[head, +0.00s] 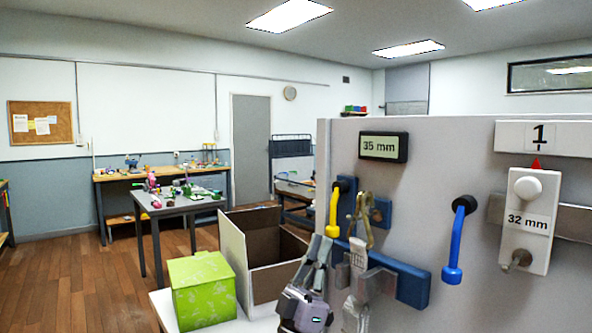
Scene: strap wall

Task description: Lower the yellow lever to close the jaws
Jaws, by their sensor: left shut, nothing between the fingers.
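The yellow lever (334,214) hangs down from a dark pivot on the left part of the grey wall panel, its round yellow end at the bottom. A blue clamp rail (412,286) with grey jaw blocks sits below it. A small display (383,147) above reads 35 mm. My left gripper (319,248) points up just below and left of the lever's end; its fingers are shut with nothing between them. Whether it touches the lever I cannot tell. A beige strap with a metal clip (361,222) hangs right of the lever and partly hides the rail. My right gripper is not in view.
A blue lever (456,240) hangs to the right, beside a white plate (530,221) marked 32 mm under the number 1. At the left stand a green box (202,290) and an open carton (235,262) on a white surface. Worktables stand farther back.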

